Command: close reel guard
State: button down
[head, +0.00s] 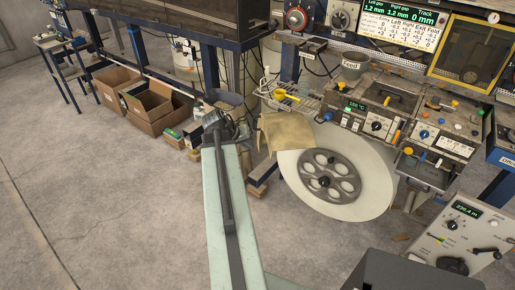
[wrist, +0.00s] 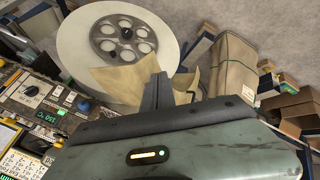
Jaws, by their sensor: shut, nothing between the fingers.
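A large white reel (head: 365,183) with a grey spoked hub (head: 330,175) stands below the machine bench in the head view. It also shows at the upper left of the wrist view (wrist: 80,45). I cannot clearly make out a guard on the reel. A yellow-framed see-through panel (head: 474,52) stands at the upper right; I cannot tell whether it is the reel guard. My gripper (head: 222,124) is shut and empty, left of the reel and apart from it. In the wrist view my gripper (wrist: 158,92) overlaps a tan sheet (wrist: 125,77); contact cannot be told.
The tan sheet (head: 287,132) hangs beside the reel's upper left. A control bench (head: 375,120) with knobs and displays runs above the reel. Cardboard boxes (head: 150,103) stand on the floor at left. A control box (head: 463,235) is at lower right.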

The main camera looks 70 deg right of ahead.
aim_at(276, 144)
jog(key=s+d+f+b, duration=0.5)
jog(key=d+f, duration=0.1)
jog(key=f, duration=0.1)
jog(key=shift+d+b, duration=0.35)
jog(key=shift+b, duration=0.05)
jog(key=shift+s, duration=0.1)
